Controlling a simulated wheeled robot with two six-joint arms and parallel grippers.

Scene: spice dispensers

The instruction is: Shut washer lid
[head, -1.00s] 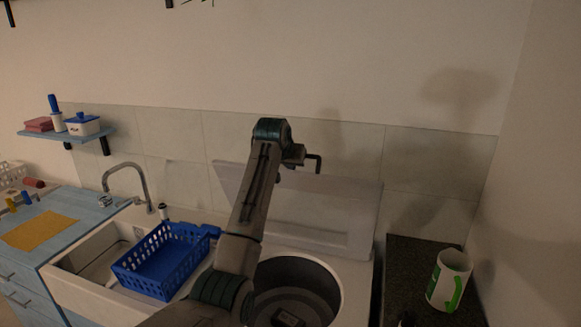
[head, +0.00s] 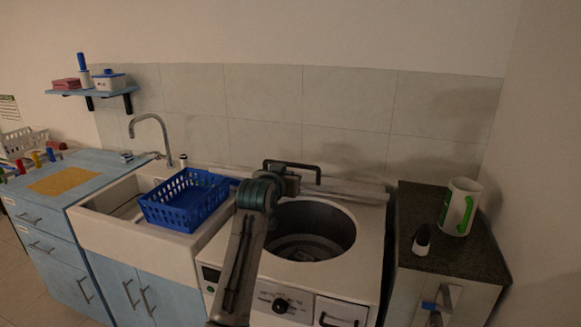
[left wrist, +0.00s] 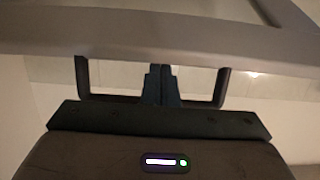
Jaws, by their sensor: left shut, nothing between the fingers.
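The washer (head: 366,245) is a white top-loader with its round drum opening (head: 310,230) uncovered. Its pale grey lid (head: 345,188) shows nearly edge-on as a thin strip behind the opening, raised and tilted. My left gripper (head: 294,175) is at the lid's middle, over the back of the drum opening, and hides part of the lid. In the left wrist view its fingers (left wrist: 161,85) are together and empty, pointing at a grey bar of the lid (left wrist: 130,42) across the picture. Whether they touch it I cannot tell. My right gripper is out of view.
A sink (head: 105,208) with a blue basket (head: 186,205) stands left of the washer. A tiled wall is close behind.

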